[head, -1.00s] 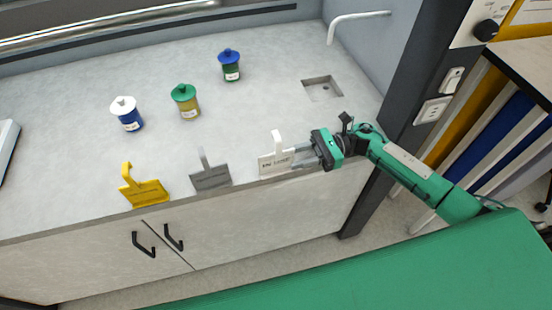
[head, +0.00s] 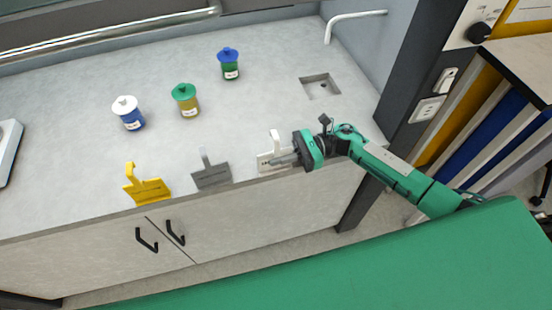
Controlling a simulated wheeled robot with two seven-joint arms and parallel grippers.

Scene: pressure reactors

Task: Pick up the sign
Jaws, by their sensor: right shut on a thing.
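Three signs with upright tabs stand along the front edge of the counter in the head view: a yellow sign (head: 150,191), a grey sign (head: 211,176) and a white sign (head: 272,153). My right gripper (head: 283,160) reaches in from the right and is shut on the white sign, at its right side. The fingers cover part of the sign's lettering. I cannot tell whether the sign is clear of the counter. My left gripper is not in view.
A white and blue jar (head: 128,114), a green and yellow jar (head: 186,100) and a blue and green jar (head: 229,64) stand behind the signs. A small sink (head: 319,86) with a tap (head: 352,19) is at the back right. A dark post (head: 402,100) stands right of the counter.

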